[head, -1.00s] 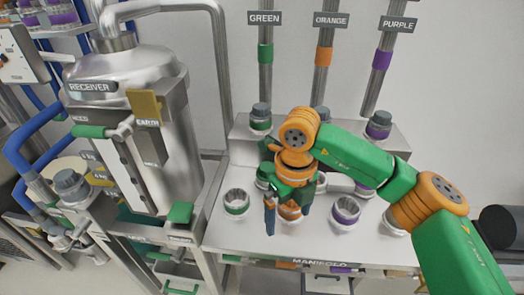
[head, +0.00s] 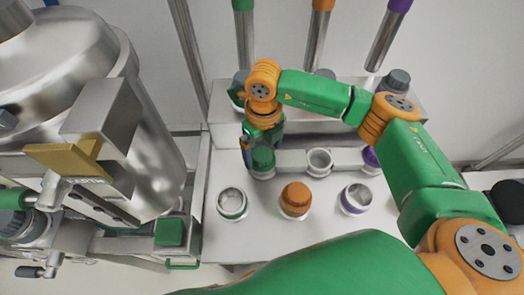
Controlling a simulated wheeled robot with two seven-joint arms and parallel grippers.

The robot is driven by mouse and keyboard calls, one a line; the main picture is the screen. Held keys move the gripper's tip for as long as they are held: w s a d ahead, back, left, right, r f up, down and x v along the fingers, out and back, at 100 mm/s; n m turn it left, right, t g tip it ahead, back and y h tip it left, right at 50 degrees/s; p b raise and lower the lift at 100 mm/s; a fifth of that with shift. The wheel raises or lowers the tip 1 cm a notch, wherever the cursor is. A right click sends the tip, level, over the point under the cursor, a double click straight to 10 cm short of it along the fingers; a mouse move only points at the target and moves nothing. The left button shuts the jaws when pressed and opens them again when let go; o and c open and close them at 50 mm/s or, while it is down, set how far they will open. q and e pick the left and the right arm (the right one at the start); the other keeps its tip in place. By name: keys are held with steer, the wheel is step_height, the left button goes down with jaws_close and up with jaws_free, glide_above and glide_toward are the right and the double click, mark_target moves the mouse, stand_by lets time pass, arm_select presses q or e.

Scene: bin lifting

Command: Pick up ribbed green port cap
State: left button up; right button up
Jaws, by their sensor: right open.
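The ribbed green port cap (head: 263,159) sits upright at the left end of a grey rail on the white manifold table (head: 330,228). My right gripper (head: 259,145) is open, pointing down just above and behind the cap, with one dark finger by the cap's left side. The gripper partly hides the cap's far side, and I cannot tell whether the finger touches it. My left gripper is not in view.
A ribbed orange cap (head: 295,199) stands between a green-ringed port (head: 232,204) and a purple-ringed port (head: 356,199). An empty holder (head: 319,161) and a purple cap (head: 371,158) are further right. A steel receiver tank (head: 150,150) stands left.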

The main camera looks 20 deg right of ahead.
steer(key=shift+f, duration=0.55)
steer(key=shift+w+f, duration=0.3)
steer(key=shift+w, duration=0.05)
steer(key=shift+s+r, duration=0.1)
steer(key=shift+s, duration=0.05)
steer(key=c, duration=0.9)
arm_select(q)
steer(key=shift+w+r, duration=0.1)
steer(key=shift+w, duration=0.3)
arm_select(e)
jaws_close()
